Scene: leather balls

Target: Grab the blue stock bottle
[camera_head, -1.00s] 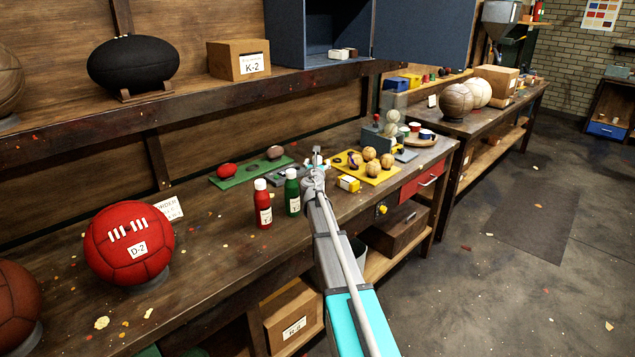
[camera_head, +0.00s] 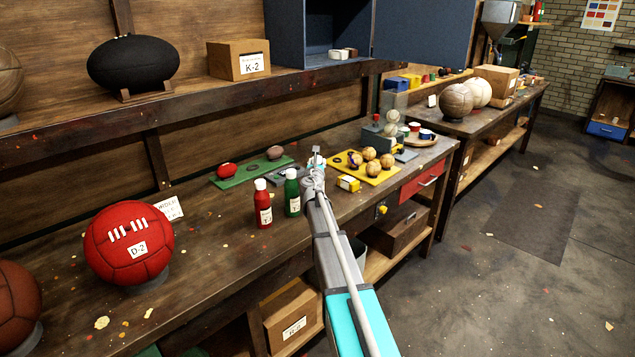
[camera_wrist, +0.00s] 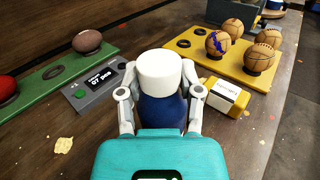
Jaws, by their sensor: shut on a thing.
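The blue stock bottle (camera_wrist: 160,108) with a white cap (camera_wrist: 160,68) stands between the two fingers of my gripper (camera_wrist: 158,100) in the wrist view. The fingers press on it from both sides, and my gripper is shut on it. Its lower part is hidden behind my gripper's body. In the head view my gripper (camera_head: 314,172) is over the bench, right of the green bottle (camera_head: 292,193) and the red bottle (camera_head: 263,204). There the blue bottle is mostly hidden by my arm; a small pale part shows at the top.
A yellow board with small balls (camera_wrist: 205,58) lies to the right, with a yellow box (camera_wrist: 226,96) near the gripper. A grey counter device (camera_wrist: 100,88) and a green board (camera_wrist: 58,75) are to the left. A red D-2 ball (camera_head: 128,243) stands at the bench's left.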

